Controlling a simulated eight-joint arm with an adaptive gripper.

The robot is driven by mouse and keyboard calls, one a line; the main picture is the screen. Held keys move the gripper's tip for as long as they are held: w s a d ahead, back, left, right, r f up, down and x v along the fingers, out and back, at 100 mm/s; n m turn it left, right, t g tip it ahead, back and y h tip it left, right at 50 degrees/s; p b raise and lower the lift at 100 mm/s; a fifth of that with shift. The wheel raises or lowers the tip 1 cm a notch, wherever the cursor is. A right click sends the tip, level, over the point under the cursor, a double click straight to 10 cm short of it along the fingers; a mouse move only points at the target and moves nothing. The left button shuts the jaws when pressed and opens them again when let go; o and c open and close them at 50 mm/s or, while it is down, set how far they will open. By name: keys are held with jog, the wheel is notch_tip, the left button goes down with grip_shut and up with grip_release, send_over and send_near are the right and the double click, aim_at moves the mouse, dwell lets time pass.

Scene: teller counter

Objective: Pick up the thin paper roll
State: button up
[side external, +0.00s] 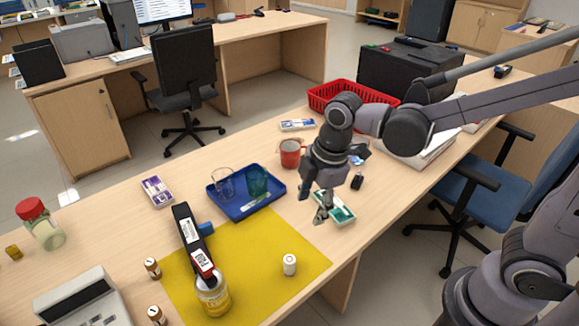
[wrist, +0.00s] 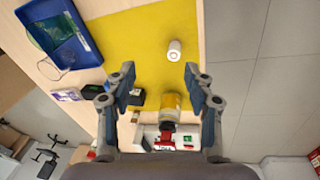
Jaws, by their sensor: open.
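The thin paper roll (side external: 289,264) looks like a small white upright cylinder on the yellow mat (side external: 255,255), near the mat's right side. In the wrist view the roll (wrist: 174,50) shows from above, ahead of the fingertips and a little right of centre. My gripper (side external: 314,203) hangs above the counter, beyond and to the right of the roll in the side view, clear of it. In the wrist view my gripper (wrist: 157,84) has its two fingers spread wide, with nothing held between them.
A jar with a yellow label (side external: 213,292) and a tall black device (side external: 192,240) stand at the mat's left. A blue tray (side external: 228,213) with glasses lies behind it. A green-banded bundle (side external: 338,208) is near my gripper. Small brown bottles (side external: 152,268) stand left. The mat around the roll is clear.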

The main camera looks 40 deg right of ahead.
aim_at(290, 259)
jog(key=shift+w+a+f+n+g+h, duration=0.1)
jog(key=shift+w+a+f+n+g, duration=0.2)
jog(key=shift+a+f+n, duration=1.55)
jog(key=shift+w+d+f+n+g+h, duration=0.1)
jog(key=shift+f+n+g, duration=0.35)
jog(key=shift+f, duration=3.05)
jog(key=shift+w+a+f+n+g+h, duration=0.25)
jog(key=shift+a+f+n, duration=0.8)
jog(key=shift+f, duration=1.6)
jog(key=shift+s+d, duration=0.1)
jog(key=shift+s, duration=0.05)
jog(key=c, duration=0.9)
